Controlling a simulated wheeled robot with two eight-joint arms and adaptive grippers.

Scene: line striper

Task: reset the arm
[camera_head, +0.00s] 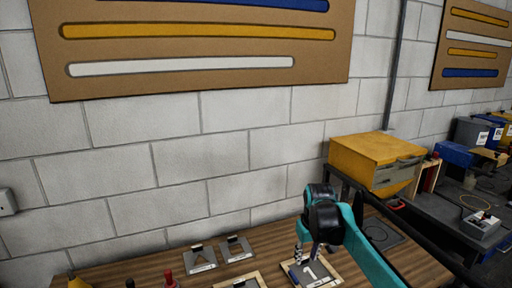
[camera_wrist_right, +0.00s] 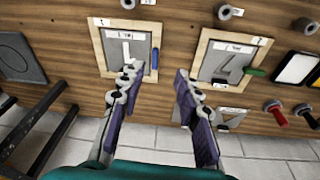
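My right arm, teal with a black wrist, comes in from the lower right of the head view. Its right gripper (camera_head: 307,256) hangs over the wooden table (camera_head: 220,272), above a wood-framed metal plate (camera_head: 330,281). In the right wrist view the two fingers of the right gripper (camera_wrist_right: 155,82) stand apart with nothing between them. One finger overlaps the lower edge of the framed plate marked 1 (camera_wrist_right: 140,48); I cannot tell whether it touches. A framed plate marked 4 (camera_wrist_right: 222,66) lies to the right. My left gripper is not in view.
A blue marker (camera_wrist_right: 155,58) and a green marker (camera_wrist_right: 255,72) lie beside the plates. Two small metal plates (camera_head: 200,259) lie toward the wall. A yellow cabinet (camera_head: 372,155) stands at the right. The brick wall (camera_head: 180,160) rises behind the table.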

